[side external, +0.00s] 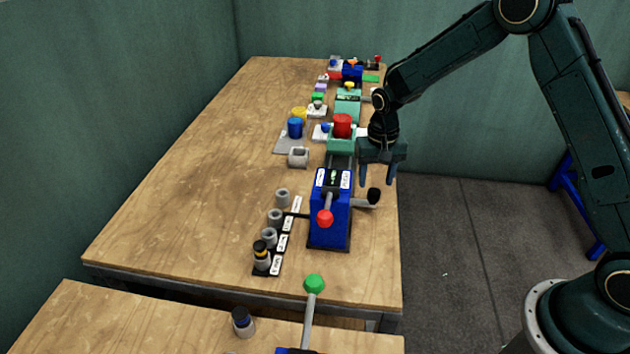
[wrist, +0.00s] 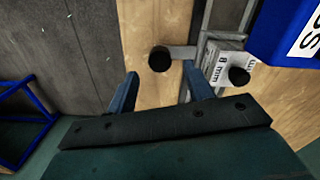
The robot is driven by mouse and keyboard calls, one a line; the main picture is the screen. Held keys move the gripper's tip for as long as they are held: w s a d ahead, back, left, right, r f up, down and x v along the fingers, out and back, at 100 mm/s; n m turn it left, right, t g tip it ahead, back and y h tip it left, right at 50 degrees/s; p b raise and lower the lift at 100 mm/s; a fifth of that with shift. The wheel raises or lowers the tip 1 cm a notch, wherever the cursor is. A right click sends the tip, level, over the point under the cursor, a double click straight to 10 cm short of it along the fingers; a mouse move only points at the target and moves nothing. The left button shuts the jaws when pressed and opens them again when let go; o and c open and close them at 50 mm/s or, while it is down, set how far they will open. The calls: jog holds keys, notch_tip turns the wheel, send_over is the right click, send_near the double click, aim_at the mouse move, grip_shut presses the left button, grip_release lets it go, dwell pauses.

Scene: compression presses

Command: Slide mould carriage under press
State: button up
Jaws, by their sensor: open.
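The blue press (side external: 330,215) stands near the table's front right edge, with a red-knobbed lever (side external: 325,217) facing the camera. A grey bar with a black knob (side external: 374,195) sticks out from its right side. The wrist view shows this black knob (wrist: 160,60) and, beside it, a grey block marked "8 mm" (wrist: 222,55) with another black knob. Which part is the mould carriage I cannot tell for sure. My gripper (side external: 377,183) is open, fingers down, just behind and above the bar's knob. In the wrist view its fingertips (wrist: 160,72) lie either side of that knob, holding nothing.
Grey cups (side external: 275,217) stand in a labelled row left of the press. A green block with a red cylinder (side external: 342,126) and other stations line the table behind. Another table (side external: 140,325) is in front. The left of the main table (side external: 200,180) is clear.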

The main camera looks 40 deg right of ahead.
aim_at(374, 192)
notch_tip(374, 192, up, 10)
jog(key=shift+r, duration=0.2)
jog(key=shift+m, duration=0.3)
dwell(0.4)
jog(key=m, duration=1.1)
jog(key=shift+f, duration=6.85)
jog(key=shift+s, duration=0.1)
grip_shut()
